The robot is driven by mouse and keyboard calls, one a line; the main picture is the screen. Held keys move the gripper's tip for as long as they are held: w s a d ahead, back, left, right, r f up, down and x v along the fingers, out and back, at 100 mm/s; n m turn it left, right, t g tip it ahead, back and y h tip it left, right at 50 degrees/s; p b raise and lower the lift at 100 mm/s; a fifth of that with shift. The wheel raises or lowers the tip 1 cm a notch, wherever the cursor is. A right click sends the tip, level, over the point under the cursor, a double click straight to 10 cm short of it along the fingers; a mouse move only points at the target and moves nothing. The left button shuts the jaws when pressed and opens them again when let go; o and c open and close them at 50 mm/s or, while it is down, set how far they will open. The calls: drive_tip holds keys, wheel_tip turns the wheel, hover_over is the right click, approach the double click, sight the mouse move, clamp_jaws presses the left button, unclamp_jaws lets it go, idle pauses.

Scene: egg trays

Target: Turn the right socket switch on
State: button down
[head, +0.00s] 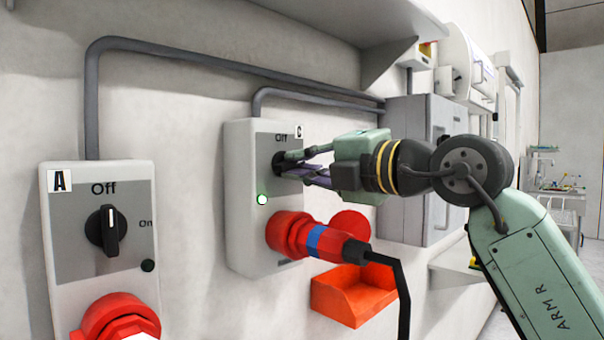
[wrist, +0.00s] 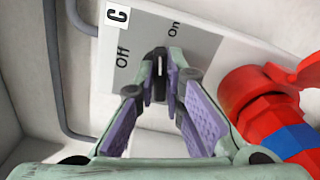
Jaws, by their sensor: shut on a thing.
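The right socket box (head: 237,190), marked C, is on the wall; its face also shows in the wrist view (wrist: 205,48). Its black switch knob (wrist: 159,66) sits between my fingertips, and the white mark on it runs toward the "On" label rather than "Off". My gripper (head: 282,164) reaches the box from the right and is shut on the knob, which it mostly hides in the head view. The fingers also show in the wrist view (wrist: 160,82). A lamp (head: 262,199) on the box glows white-green.
A red plug (head: 325,242) with a black cable sits in the socket just below my gripper. Box A (head: 60,210) stands at the left, its knob (head: 107,230) upright toward "Off". An orange-red bin (head: 350,300) is below right. A shelf (head: 330,25) is above.

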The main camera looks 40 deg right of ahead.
drive_tip(key=shift+m+b, duration=0.6)
drive_tip(key=shift+m, duration=0.9)
drive_tip(key=c, duration=1.7)
unclamp_jaws()
drive_tip(key=shift+s, duration=0.1)
drive_tip(key=s, duration=0.7)
drive_tip(key=shift+s+d, duration=0.15)
drive_tip(key=shift+d, duration=0.15)
